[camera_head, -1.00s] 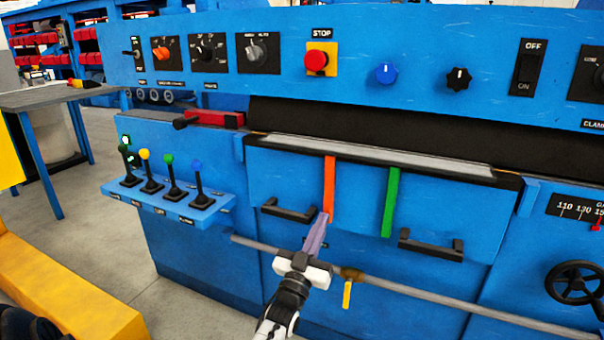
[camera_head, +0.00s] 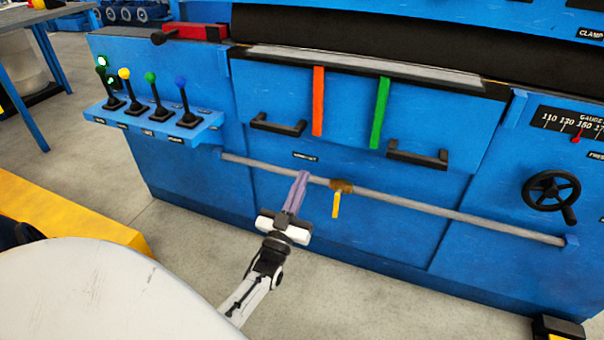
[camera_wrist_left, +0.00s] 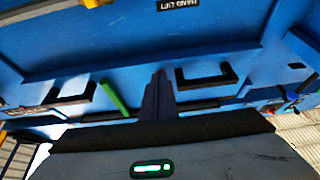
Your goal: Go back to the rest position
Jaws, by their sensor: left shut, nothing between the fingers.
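My left gripper (camera_head: 301,180) is shut and empty. In the head view it points up and away at the front of the blue machine panel (camera_head: 360,180), its tips overlapping the grey rail in the picture; I cannot tell how far apart they are. In the left wrist view the shut fingers (camera_wrist_left: 158,92) stand in the middle, with the blue panel and its black handles beyond. My right gripper is not in view.
The grey rail (camera_head: 450,212) carries a brass valve with a yellow lever (camera_head: 336,205). Black handles (camera_head: 417,155), orange (camera_head: 318,100) and green (camera_head: 380,112) strips, a lever shelf (camera_head: 150,125) and a handwheel (camera_head: 551,190) line the panel. Grey floor (camera_head: 400,305) lies open in front.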

